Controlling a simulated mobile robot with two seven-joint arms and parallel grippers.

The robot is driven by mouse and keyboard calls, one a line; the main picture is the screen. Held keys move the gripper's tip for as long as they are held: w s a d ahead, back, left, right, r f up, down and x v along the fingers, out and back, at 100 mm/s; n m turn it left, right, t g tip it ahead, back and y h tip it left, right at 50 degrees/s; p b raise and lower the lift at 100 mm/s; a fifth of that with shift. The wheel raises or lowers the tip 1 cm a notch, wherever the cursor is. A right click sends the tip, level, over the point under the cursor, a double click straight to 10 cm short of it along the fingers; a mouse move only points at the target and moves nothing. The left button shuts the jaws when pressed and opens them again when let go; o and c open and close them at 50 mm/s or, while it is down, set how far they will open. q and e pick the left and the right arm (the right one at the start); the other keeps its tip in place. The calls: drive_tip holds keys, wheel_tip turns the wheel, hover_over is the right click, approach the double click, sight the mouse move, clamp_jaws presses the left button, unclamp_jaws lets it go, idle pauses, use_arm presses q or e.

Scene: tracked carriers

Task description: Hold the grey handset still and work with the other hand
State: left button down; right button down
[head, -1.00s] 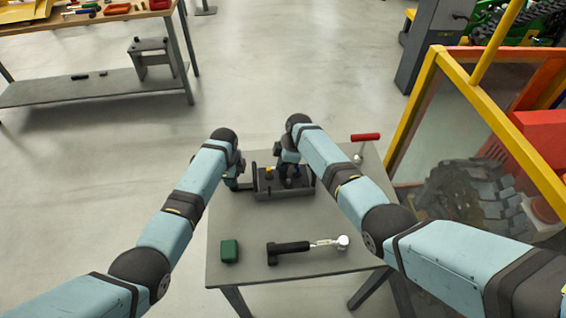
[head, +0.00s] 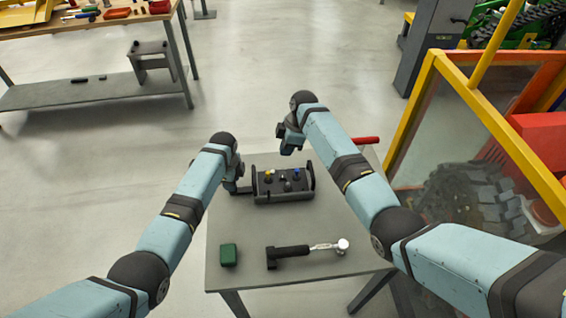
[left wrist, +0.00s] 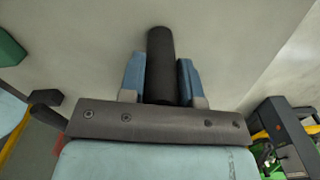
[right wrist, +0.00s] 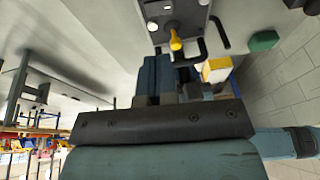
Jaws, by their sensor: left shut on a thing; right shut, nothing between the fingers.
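The grey handset (head: 285,196) lies on the table, with several small levers and knobs on its face, including a yellow one (head: 296,171) and a blue one. My left gripper (head: 243,189) is at its left end. In the left wrist view my left gripper (left wrist: 160,80) is shut on a dark round bar (left wrist: 160,50), which looks like the handset's side handle. My right gripper (head: 290,146) is shut and empty, above and beyond the handset, apart from it. In the right wrist view the handset (right wrist: 168,8) is at the top, beyond the shut fingers (right wrist: 152,75).
A green block (head: 228,255) and a black-handled tool with a silver shaft (head: 290,250) lie on the near part of the grey table (head: 240,225). A red-handled thing (head: 365,140) is at the back right. A yellow-framed barrier (head: 412,105) stands to the right.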

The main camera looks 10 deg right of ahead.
drive_tip(key=v, duration=0.5)
drive_tip(key=shift+w+r, duration=0.15)
drive_tip(key=shift+w, duration=0.2)
use_arm(q)
drive_tip(key=c, duration=0.8)
unclamp_jaws()
drive_tip(key=shift+o, duration=0.2)
